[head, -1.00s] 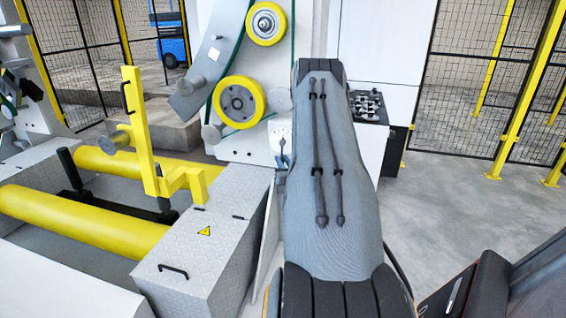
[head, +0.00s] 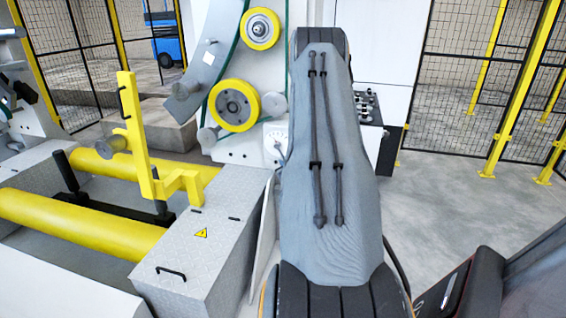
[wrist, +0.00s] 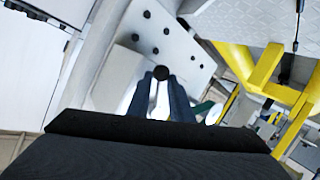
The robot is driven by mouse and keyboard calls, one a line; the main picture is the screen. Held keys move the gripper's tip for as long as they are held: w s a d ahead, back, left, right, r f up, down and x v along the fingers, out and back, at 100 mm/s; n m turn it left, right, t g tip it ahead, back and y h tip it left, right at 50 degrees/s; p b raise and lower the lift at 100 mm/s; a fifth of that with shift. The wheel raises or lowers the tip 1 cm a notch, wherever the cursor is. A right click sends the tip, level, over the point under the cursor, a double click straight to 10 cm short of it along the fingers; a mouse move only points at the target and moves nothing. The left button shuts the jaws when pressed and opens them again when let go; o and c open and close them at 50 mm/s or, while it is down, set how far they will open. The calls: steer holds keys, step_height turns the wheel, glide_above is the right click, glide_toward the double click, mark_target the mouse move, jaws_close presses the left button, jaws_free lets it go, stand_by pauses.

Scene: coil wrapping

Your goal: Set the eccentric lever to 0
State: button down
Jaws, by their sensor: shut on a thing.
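The eccentric lever's round dark knob (wrist: 161,73) shows in the wrist view between the tips of my gripper's blue-grey fingers (wrist: 160,88). My gripper is shut on it. In the head view, a white dial plate with scale marks (head: 276,137) sits on the machine front, left of my arm. A small part of the lever and fingertips shows at the dial's lower edge, but my arm hides most of it. I cannot read which number the lever points to.
Yellow rollers (head: 234,104) and a curved grey arm (head: 200,60) stand above the dial. A metal box (head: 205,245) and a yellow bracket (head: 180,185) are at left. A control panel (head: 366,108) is behind my arm. Open floor (head: 440,210) lies right, before the fence.

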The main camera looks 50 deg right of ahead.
steer(key=shift+s+d+r+n+g, duration=0.25)
steer(key=shift+s+r+n+g, duration=0.3)
steer(key=shift+n+g, duration=0.25)
steer(key=c, duration=1.9)
jaws_free()
steer(key=b+v, duration=0.1)
steer(key=v, duration=0.6)
steer(key=shift+s+a+r, duration=0.2)
steer(key=shift+s, duration=0.1)
